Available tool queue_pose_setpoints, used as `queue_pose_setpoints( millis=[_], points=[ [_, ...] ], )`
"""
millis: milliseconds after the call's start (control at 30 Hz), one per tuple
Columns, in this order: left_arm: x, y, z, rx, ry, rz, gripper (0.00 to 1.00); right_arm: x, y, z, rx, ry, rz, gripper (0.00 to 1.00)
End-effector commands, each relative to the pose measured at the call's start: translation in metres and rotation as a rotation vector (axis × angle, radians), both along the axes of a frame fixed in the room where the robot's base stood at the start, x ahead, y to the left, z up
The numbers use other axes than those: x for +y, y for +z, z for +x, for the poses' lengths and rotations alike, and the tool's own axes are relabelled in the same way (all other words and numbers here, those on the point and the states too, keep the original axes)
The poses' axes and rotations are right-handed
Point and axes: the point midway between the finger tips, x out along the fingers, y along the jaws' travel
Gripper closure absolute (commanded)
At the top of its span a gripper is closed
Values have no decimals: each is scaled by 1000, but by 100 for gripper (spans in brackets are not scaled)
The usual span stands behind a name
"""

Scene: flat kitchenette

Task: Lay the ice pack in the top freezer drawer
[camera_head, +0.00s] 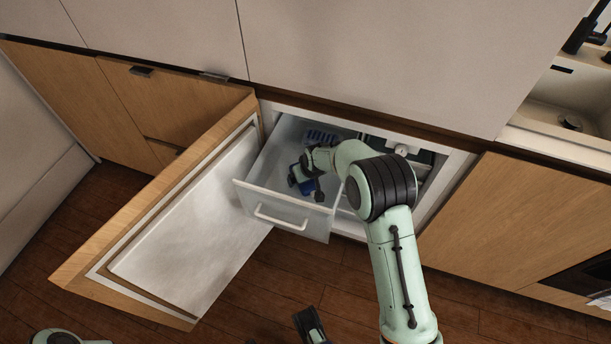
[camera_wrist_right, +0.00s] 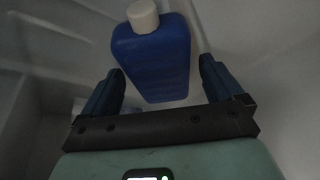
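The ice pack (camera_wrist_right: 155,62) is a blue bottle-shaped block with a white cap. In the right wrist view it lies inside a pale drawer, just past and between the fingertips. My right gripper (camera_wrist_right: 161,78) is open, with a gap visible at each side of the pack. In the head view the right gripper (camera_head: 306,190) reaches down into the pulled-out top freezer drawer (camera_head: 287,212), and the blue pack shows partly behind it. A dark part at the bottom edge seems to be my left gripper (camera_head: 312,326); its fingers are not clear.
The freezer door (camera_head: 190,235) stands wide open to the left of the drawer. A blue gridded item (camera_head: 320,137) lies at the drawer's back. Wooden cabinets flank the freezer, and a sink (camera_head: 570,110) is at upper right. The floor in front is clear.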

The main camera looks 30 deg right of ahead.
Motion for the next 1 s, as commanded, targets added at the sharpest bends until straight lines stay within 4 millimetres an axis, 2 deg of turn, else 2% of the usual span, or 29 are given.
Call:
queue_pose_setpoints(
  millis=[267, 367, 700, 900, 1000],
  points=[
    [-1, 3, -3, 7, -3, -3, 100, 0, 5, 0, -1, 0, 0, 6],
    [-3, 7, -6, 16, -7, -8, 100, 1, 17, -5, -2, 0, 1, 6],
    [-13, 28, -30, 83, -34, -38, 100, 3, 84, -32, -3, 1, 2, 6],
    [-13, 33, -33, 92, -36, -39, 100, 4, 108, -43, -2, 0, 1, 6],
    [-13, 34, -33, 94, -36, -40, 100, 4, 112, -45, 0, 1, 0, 6]
  ],
)
